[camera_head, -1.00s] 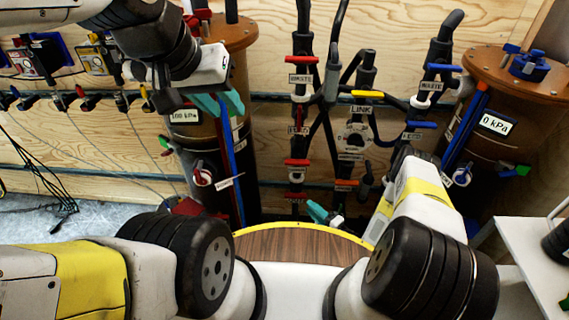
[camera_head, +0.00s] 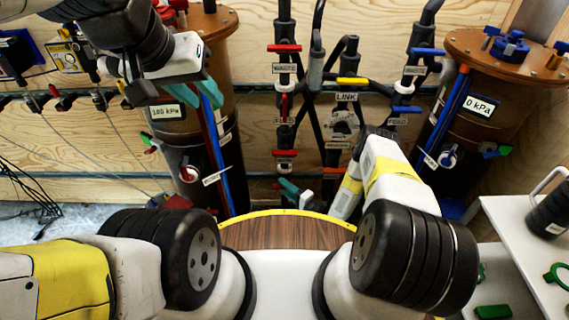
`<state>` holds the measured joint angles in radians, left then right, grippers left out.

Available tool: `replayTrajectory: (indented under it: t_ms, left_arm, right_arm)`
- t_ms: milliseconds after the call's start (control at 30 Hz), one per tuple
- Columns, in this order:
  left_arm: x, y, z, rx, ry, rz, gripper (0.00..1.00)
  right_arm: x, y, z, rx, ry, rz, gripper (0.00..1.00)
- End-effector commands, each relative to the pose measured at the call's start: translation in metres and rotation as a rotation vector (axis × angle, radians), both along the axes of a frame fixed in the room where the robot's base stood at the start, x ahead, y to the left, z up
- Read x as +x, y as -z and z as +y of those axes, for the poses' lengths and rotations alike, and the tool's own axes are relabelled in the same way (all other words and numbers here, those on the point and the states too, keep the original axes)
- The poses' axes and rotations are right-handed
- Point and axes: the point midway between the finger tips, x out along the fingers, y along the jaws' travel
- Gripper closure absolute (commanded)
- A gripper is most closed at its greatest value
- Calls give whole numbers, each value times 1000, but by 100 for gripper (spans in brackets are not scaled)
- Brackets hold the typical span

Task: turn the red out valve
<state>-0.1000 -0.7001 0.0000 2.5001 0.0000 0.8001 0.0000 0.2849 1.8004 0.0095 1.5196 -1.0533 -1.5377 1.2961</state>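Several red-handled valves are in view, and I cannot read which is labelled out. On the left tank (camera_head: 205,35) a red round valve (camera_head: 188,172) has a white tag beside it. On the middle pipes are an upper red handle (camera_head: 284,48) and a lower red handle (camera_head: 285,153). My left gripper (camera_head: 207,93) has teal fingers in front of the left tank, above the round valve and apart from it; its opening is unclear. My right gripper (camera_head: 290,189) shows teal fingertips below the lower red handle; its arm hides part of it, and its opening is unclear.
A yellow link handle (camera_head: 352,81) and blue handles (camera_head: 428,52) sit on the nearby pipes. The right tank (camera_head: 500,48) reads 0 kPa. A white table (camera_head: 520,222) stands at the right. Hanging black cables (camera_head: 25,180) are at the far left.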

Motion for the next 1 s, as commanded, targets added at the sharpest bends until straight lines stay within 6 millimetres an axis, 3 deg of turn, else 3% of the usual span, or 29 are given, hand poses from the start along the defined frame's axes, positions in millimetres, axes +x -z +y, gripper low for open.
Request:
replayTrajectory:
  t_ms: [33,200,667,1000]
  left_arm:
    - [0,0,0,0,0,0,67]
    - [0,0,0,0,0,0,67]
    - [0,0,0,0,0,0,67]
    - [0,0,0,0,0,0,67]
  right_arm:
    - [0,0,0,0,0,0,69]
    - [0,0,0,0,0,0,100]
    - [0,-1,0,-46,-1,1,100]
    - [-1,-1,0,-279,-2,2,100]
